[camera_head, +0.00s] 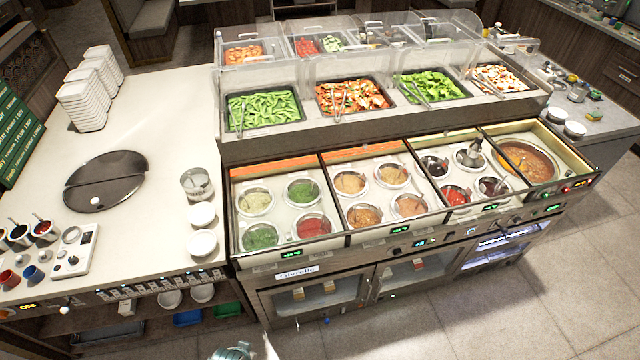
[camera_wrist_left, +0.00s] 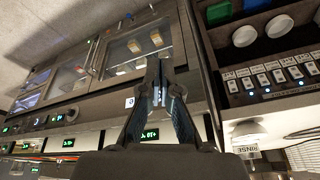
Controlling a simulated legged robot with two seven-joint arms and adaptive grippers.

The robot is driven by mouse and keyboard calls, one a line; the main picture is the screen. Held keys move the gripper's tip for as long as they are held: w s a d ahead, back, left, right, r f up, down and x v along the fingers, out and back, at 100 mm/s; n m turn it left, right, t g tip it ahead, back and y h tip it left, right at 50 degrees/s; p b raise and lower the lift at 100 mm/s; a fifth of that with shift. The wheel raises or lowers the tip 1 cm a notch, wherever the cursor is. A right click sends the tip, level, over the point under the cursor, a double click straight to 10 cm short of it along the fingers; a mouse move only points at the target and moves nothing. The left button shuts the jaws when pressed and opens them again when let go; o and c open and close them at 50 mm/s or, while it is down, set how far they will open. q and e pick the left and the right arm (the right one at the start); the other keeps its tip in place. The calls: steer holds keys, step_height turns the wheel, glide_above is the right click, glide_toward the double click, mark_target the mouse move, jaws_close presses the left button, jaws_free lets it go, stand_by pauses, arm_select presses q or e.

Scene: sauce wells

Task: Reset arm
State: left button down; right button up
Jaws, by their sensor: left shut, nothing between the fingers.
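My left gripper (camera_wrist_left: 158,88) shows in the left wrist view with its fingertips together and nothing between them. It hangs in free space in front of the counter, with cabinet doors and small displays behind it. In the head view only a small part at the bottom edge, likely of my arm, shows; the gripper itself cannot be made out there. My right gripper is in neither view. The sauce counter (camera_head: 338,247) has several round wells with green, red and orange sauces, each with a utensil in it.
Behind the wells stand trays of vegetables, such as green pods (camera_head: 262,108), under clear guards. White bowls (camera_head: 202,243) and a glass (camera_head: 196,184) stand on the left counter (camera_head: 160,120). Stacked white containers (camera_head: 82,105) are at its far left. The floor at right (camera_head: 560,290) is clear.

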arm_select(q)
steer(key=s+f+g+b, duration=0.1)
steer(key=s+f, duration=0.1)
steer(key=f, duration=1.2)
steer(key=s+f+b, duration=0.1)
steer(key=s+f, duration=0.2)
steer(key=f, duration=1.1)
steer(key=s+a+f+g+b, duration=0.1)
steer(key=s+a+f+b, duration=0.1)
steer(key=s+f, duration=1.2)
steer(key=shift+s+a, duration=0.7)
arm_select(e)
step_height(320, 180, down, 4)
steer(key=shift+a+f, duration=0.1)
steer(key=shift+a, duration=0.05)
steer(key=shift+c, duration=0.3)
